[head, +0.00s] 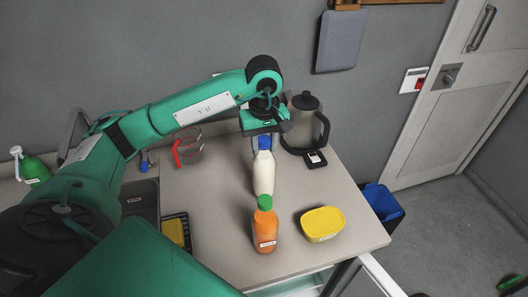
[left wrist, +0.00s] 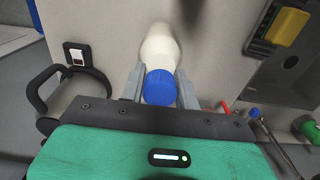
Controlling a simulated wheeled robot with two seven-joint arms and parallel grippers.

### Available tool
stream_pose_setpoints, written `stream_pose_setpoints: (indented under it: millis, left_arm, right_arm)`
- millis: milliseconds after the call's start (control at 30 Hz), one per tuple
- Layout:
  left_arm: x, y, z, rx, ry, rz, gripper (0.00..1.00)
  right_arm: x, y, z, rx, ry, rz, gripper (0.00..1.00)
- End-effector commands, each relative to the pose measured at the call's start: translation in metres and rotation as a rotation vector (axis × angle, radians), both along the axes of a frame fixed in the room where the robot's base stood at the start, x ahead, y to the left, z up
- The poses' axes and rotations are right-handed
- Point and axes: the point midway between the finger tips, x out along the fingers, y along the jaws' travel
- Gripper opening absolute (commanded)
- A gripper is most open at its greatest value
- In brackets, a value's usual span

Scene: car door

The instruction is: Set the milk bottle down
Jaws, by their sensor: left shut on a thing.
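The milk bottle (head: 264,174) is white with a blue cap and stands upright, on or just above the counter (head: 217,210); I cannot tell whether its base touches. My left gripper (head: 264,138) is shut on the bottle near its cap. In the left wrist view the blue cap (left wrist: 160,87) sits between the two grey fingers (left wrist: 160,90), with the white body beyond it. My right gripper is not in view.
An orange juice bottle (head: 265,228) with a green cap stands in front of the milk bottle. A yellow tub (head: 322,223) is to its right. A kettle (head: 304,122) stands behind right, a measuring jug (head: 189,150) to the left. The counter's left middle is clear.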

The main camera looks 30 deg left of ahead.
Motion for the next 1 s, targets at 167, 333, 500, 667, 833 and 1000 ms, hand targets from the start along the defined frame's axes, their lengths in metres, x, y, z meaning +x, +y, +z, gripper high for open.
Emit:
stream_pose_setpoints:
  millis: [167, 333, 500, 667, 833, 1000]
  left_arm:
    - [-0.001, 0.000, -0.016, 0.000, 0.003, 0.002, 0.00]
    - [0.000, 0.000, -0.034, 0.001, -0.001, 0.000, 0.00]
    - [0.000, 0.000, -0.036, 0.001, -0.002, 0.000, 0.00]
    - [0.000, 0.000, -0.038, 0.001, -0.002, 0.000, 0.00]
    - [0.000, 0.000, -0.038, 0.001, 0.000, 0.000, 0.54]
    - [0.000, 0.000, -0.038, 0.001, 0.000, 0.000, 0.54]
  right_arm:
    - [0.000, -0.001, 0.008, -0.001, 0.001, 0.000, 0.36]
    - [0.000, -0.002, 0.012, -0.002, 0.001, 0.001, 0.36]
    - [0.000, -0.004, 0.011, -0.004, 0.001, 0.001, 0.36]
    - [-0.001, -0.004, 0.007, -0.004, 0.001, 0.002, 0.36]
    - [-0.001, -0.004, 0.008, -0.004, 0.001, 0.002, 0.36]
    - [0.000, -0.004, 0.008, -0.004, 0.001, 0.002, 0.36]
